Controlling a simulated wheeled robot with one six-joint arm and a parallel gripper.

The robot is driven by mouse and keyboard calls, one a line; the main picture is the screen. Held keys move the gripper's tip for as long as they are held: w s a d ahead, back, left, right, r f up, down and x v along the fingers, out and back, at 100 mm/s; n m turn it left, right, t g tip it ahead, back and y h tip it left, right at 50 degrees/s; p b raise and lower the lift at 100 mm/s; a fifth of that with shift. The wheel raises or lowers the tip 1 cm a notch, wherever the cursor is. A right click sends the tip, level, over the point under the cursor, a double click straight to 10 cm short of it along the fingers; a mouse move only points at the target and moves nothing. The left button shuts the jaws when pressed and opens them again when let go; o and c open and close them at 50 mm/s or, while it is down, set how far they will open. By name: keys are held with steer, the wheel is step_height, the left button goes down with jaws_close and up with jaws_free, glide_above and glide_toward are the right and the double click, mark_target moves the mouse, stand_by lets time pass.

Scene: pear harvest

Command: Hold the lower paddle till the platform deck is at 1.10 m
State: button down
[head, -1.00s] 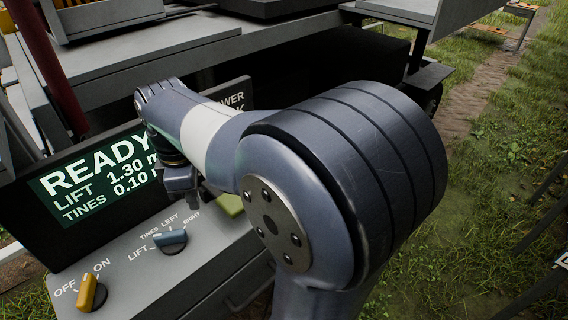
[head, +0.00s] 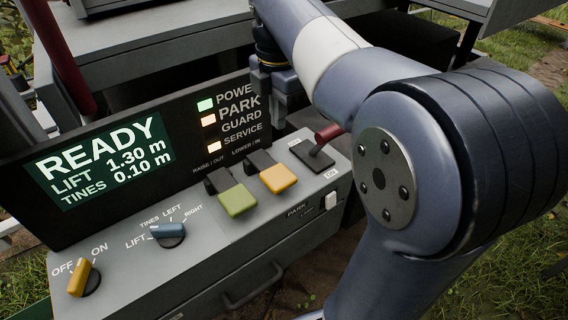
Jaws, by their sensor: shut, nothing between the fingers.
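The yellow lower paddle (head: 279,178) sits on the sloped console under the label LOWER / IN. The green raise paddle (head: 237,201) is to its left. My gripper (head: 279,112) is shut and empty, beyond and above the yellow paddle and apart from it, near the right end of the display panel. The display (head: 100,162) reads READY, LIFT 1.30 m, TINES 0.10 m. The blue selector knob (head: 169,234) has its handle toward LIFT. The platform deck cannot be told for certain.
A red-handled lever (head: 325,134) stands right of the paddles, close to my arm. A yellow OFF/ON knob (head: 83,278) is at the lower left. Power, park and a lower indicator light (head: 214,147) are lit. A drawer handle (head: 253,288) juts from the console front.

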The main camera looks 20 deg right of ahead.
mark_target(281, 177)
step_height(281, 177, down, 14)
steer(key=shift+f+p, duration=0.1)
steer(key=shift+p, duration=0.3)
stand_by(0.4)
steer(key=f+t+b, duration=0.1)
steer(key=b, duration=0.1)
steer(key=f+t+b, duration=0.1)
steer(key=b, duration=0.2)
steer(key=shift+s+d+f+y+b, duration=0.1)
steer(key=shift+s+f+y+b, duration=0.2)
steer(key=shift+s+f+y, duration=0.1)
steer(key=shift+r, duration=0.2)
stand_by(3.7)
